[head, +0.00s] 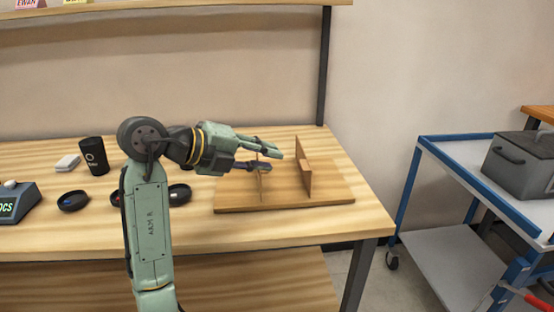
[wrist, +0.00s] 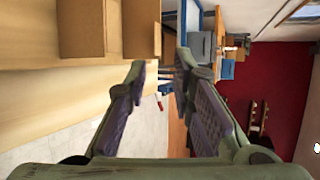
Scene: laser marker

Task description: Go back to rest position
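My gripper (head: 275,160) is held above the wooden bench, pointing right, just over a wooden stand with two upright plates (head: 335,195). Its two fingers are apart with nothing between them. In the wrist view my gripper (wrist: 160,75) also shows spread fingers and an empty gap. The stand's plates appear at the top left of the wrist view as brown blocks (wrist: 82,30). Part of the stand's nearer plate is hidden behind the lower finger in the head view.
A shelf (head: 150,8) hangs above.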

